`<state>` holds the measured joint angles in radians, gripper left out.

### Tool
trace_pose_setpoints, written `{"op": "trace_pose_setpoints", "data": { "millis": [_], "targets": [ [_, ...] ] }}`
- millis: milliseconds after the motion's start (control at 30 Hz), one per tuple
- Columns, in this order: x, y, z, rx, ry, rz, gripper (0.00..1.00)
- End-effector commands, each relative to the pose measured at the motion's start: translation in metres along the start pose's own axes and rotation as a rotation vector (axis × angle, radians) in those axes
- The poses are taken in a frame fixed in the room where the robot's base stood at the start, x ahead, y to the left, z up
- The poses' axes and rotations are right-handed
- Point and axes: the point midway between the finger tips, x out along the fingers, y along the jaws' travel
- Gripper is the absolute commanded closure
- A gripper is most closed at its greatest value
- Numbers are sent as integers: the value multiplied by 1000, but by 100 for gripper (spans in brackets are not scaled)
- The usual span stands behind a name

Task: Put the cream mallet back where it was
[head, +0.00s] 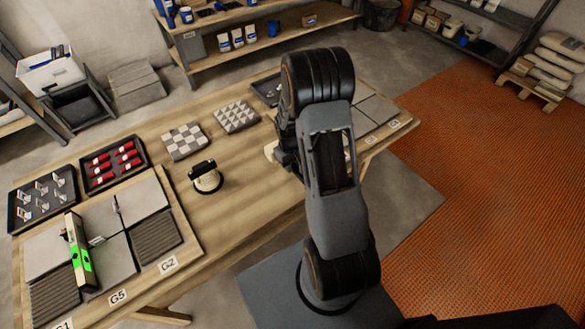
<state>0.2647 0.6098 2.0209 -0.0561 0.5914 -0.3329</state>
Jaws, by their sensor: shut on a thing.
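My gripper (284,158) is over the far middle part of the workbench, mostly hidden behind my own arm. A small cream piece (270,151) shows at its left side, low near the bench top. I take it for the cream mallet, held in the shut jaws. Most of the mallet, including its handle, is hidden by the arm. I cannot tell whether it touches the bench (240,195).
A black-handled round tool (207,178) stands left of my gripper. Patterned tile boards (185,142) (237,117), a red-wedge tray (142,161), a clip tray (16,222) and a level (87,277) on tiles lie farther left. Bare wood lies between the round tool and my gripper.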

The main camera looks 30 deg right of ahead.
Motion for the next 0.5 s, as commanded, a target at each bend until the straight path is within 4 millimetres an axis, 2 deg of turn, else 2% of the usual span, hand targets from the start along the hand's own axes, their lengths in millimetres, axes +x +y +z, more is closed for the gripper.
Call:
{"op": "trace_pose_setpoints", "data": {
  "millis": [167, 500],
  "targets": [
    [6, 5, -3, 2, 1, 0, 100],
    [38, 9, -8, 2, 1, 0, 100]
  ]
}}
